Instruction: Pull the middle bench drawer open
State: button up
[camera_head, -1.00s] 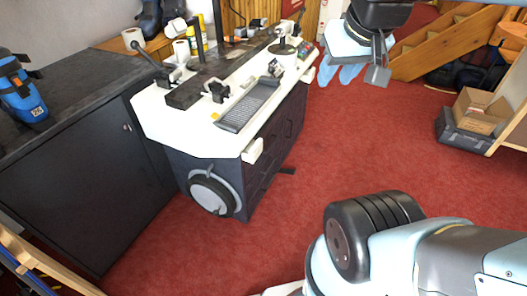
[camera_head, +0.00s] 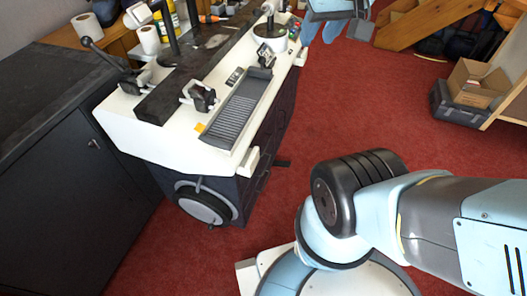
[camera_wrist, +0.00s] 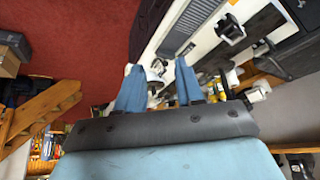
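The bench (camera_head: 165,150) has a white top and a dark body. Its dark drawer side (camera_head: 277,128) faces right and is seen at a steep slant, so I cannot clearly tell the middle drawer from the others. No drawer visibly stands out. My gripper (camera_head: 318,34) is at the top of the head view, beyond and to the right of the bench's far end, partly cut off by the frame. In the wrist view my gripper (camera_wrist: 157,64) has its two blue fingers apart with nothing held between them. The dark drawer side also shows there (camera_wrist: 147,22), beyond the fingertips.
A grey ribbed tray (camera_head: 232,118), clamps and a dark bar lie on the bench top. A round wheel (camera_head: 203,204) is on the bench's near end. A dark cabinet (camera_head: 70,200) stands left. Red floor (camera_head: 420,120) is open to the right; boxes (camera_head: 470,88) stand farther right.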

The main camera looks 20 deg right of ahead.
jog(key=shift+w, duration=0.1)
jog(key=w+d+f+m+g+y, duration=0.1)
jog(key=w+f+m+g+y, duration=0.15)
jog(key=w+f+m, duration=0.4)
jog(key=w+d+f+m+g+y, duration=0.1)
jog(key=w+f+m+g, duration=0.25)
jog(key=w, duration=0.65)
jog(key=w+d+f+m+y, duration=0.3)
jog(key=w+f+m, duration=0.25)
jog(key=f, duration=0.55)
jog(key=w+d+f+m+y, duration=0.35)
jog(key=w+f+m, duration=0.2)
jog(key=f, duration=0.45)
jog(key=d+f+m+t+y, duration=0.25)
jog(key=f+m, duration=0.25)
jog(key=f, duration=0.7)
jog(key=d+f+m+t+y, duration=0.1)
jog(key=d+f+m, duration=0.3)
jog(key=f, duration=0.9)
jog(key=s+a+f+m+t, duration=0.2)
jog(key=s+f+m+t, duration=0.15)
jog(key=f+m, duration=0.55)
jog(key=s+a+f+m+t, duration=0.1)
jog(key=s+f+m+t, duration=0.25)
jog(key=f, duration=0.95)
jog(key=f+x, duration=0.1)
jog(key=x, duration=1.2)
jog(key=shift+a+f+m+g+h, duration=0.25)
jog(key=shift+m+g+h, duration=0.1)
jog(key=shift+g+h, duration=0.1)
